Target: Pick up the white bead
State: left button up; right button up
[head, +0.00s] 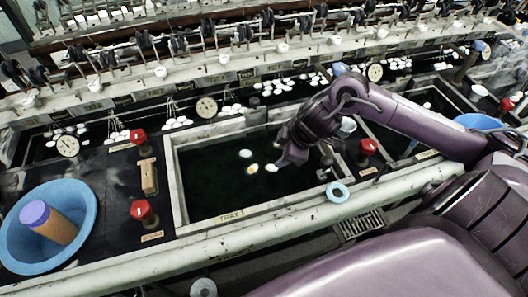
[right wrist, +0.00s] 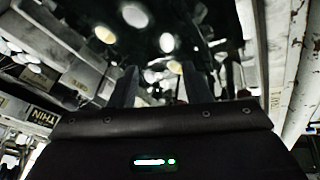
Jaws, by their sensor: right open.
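Two white beads lie in the dark water of the tray 1 basin (head: 178,190) in the head view: one at the upper left (head: 245,153), the other (head: 271,168) close to my right gripper (head: 284,161). A cream-yellow bead (head: 252,169) lies between and below them. My right gripper is over the basin, just right of the nearer white bead, and apart from it as far as I can tell. In the right wrist view its two fingers (right wrist: 160,82) stand apart, with a white bead (right wrist: 166,42) beyond them and the yellowish bead (right wrist: 104,34) farther left. My left gripper is out of view.
Red valve knobs (head: 140,209) stand left of the basin, another (head: 368,147) to its right. A blue bowl (head: 20,252) holds a purple-topped cylinder (head: 50,223). Gauges and reeling machinery line the back.

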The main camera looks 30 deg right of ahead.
aim_at(273, 167)
jog(key=f, duration=0.3)
jog(key=shift+a+f, duration=0.2)
jog(key=shift+a, duration=0.2)
jog(key=x, duration=0.3)
jog(key=shift+w+f, duration=0.1)
jog(key=shift+f, duration=0.25)
jog(key=c, duration=0.7)
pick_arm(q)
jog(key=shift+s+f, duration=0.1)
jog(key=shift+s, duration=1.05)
